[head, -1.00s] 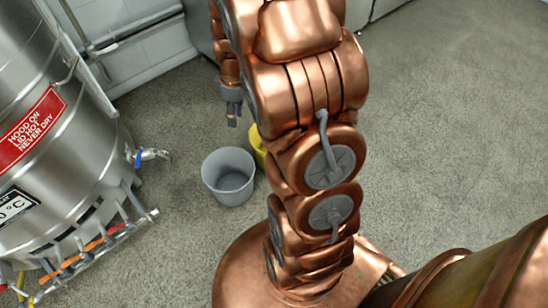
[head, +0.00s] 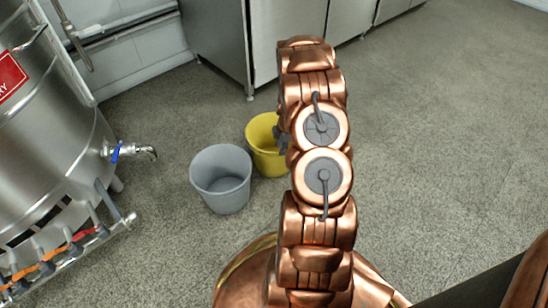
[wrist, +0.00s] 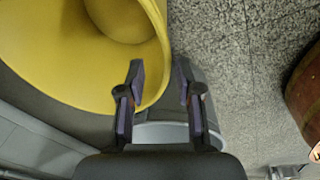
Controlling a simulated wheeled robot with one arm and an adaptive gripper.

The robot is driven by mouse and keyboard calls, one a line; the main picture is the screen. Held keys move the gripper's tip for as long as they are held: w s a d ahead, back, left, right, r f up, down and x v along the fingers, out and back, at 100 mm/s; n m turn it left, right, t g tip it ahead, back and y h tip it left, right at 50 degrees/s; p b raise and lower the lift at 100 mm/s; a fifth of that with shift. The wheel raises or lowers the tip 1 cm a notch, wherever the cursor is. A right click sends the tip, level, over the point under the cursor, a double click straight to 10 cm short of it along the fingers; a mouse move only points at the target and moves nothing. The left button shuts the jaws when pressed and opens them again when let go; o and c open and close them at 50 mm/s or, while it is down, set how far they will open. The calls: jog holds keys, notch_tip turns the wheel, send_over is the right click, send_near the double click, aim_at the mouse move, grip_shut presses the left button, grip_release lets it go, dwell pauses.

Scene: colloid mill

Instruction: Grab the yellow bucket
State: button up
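The yellow bucket (head: 262,150) stands upright on the floor in the head view, behind and right of the grey bucket, its right side partly hidden by my arm. My gripper (head: 281,143) is at its right side near the rim, mostly hidden by the arm. In the wrist view the yellow bucket (wrist: 75,65) fills the upper left. My gripper (wrist: 160,75) is open there, one finger over the bucket's inside and the other outside, with the rim between them. I cannot tell whether either finger touches it.
The grey bucket (head: 222,182) stands close by, left of the yellow one, and shows below the fingers in the wrist view (wrist: 165,132). A steel tank (head: 50,140) with a blue-handled tap (head: 125,151) is at left. Steel cabinets (head: 215,40) stand behind. Floor at right is clear.

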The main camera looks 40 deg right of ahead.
aim_at(281, 157)
jog(key=f, duration=0.2)
jog(key=shift+d+f+b, duration=0.35)
jog(key=shift+d, duration=0.05)
jog(key=f+b, duration=0.1)
jog(key=f, duration=0.1)
jog(key=f+b, duration=0.2)
jog(key=f, duration=0.1)
jog(key=shift+w+a+f, duration=0.15)
jog(key=shift+w+a, duration=0.05)
jog(key=shift+w+f, duration=0.2)
jog(key=shift+f, duration=0.4)
grip_shut()
jog(key=shift+r, duration=0.1)
